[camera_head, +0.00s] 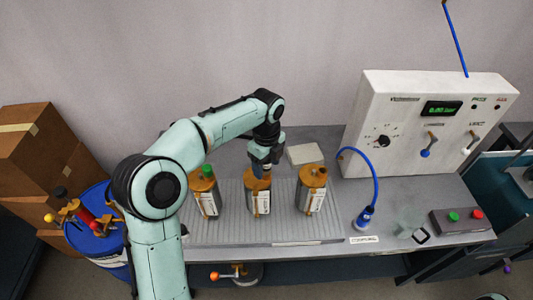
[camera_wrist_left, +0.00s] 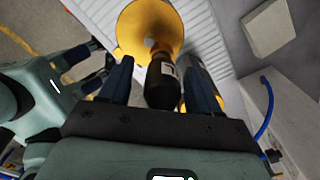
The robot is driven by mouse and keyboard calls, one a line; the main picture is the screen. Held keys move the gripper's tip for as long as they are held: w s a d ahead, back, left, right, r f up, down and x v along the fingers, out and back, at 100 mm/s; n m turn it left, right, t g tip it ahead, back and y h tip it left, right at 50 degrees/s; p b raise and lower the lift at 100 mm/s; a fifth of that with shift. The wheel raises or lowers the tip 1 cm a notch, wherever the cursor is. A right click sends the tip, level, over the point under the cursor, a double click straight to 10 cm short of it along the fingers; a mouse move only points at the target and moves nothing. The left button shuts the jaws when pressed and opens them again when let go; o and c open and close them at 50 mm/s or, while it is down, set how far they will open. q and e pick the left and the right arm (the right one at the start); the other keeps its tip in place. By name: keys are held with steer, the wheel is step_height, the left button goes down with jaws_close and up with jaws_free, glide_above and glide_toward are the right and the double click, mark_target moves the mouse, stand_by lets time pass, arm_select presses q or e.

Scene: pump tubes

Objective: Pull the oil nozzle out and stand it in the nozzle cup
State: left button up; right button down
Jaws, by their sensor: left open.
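My left gripper (camera_head: 264,160) is over the middle canister (camera_head: 257,196), which has an orange top. In the left wrist view, its open fingers (camera_wrist_left: 163,85) stand on either side of a black nozzle-like piece (camera_wrist_left: 162,82) with a pale label. A gap shows beside it. Its far end reaches into a yellow funnel-shaped top (camera_wrist_left: 150,28). I cannot tell for certain that this is the oil nozzle. A blue nozzle (camera_head: 366,215) with a blue hose stands upright at the bench's front right. I cannot clearly make out the nozzle cup. My right gripper is not in view.
A green-capped canister (camera_head: 204,192) and a dark-capped one (camera_head: 311,189) flank the middle canister on a ribbed tray (camera_head: 284,225). A white control panel (camera_head: 415,120) stands behind right. A button box (camera_head: 462,222) sits at the right edge. A pale block (camera_head: 304,153) lies behind.

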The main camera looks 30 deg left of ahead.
arm_select(q)
steer(key=shift+f, duration=1.25)
jaws_close()
steer(key=c, duration=0.8)
jaws_free()
jaws_close()
steer(key=shift+r+p, duration=0.35)
steer(key=shift+r, duration=0.35)
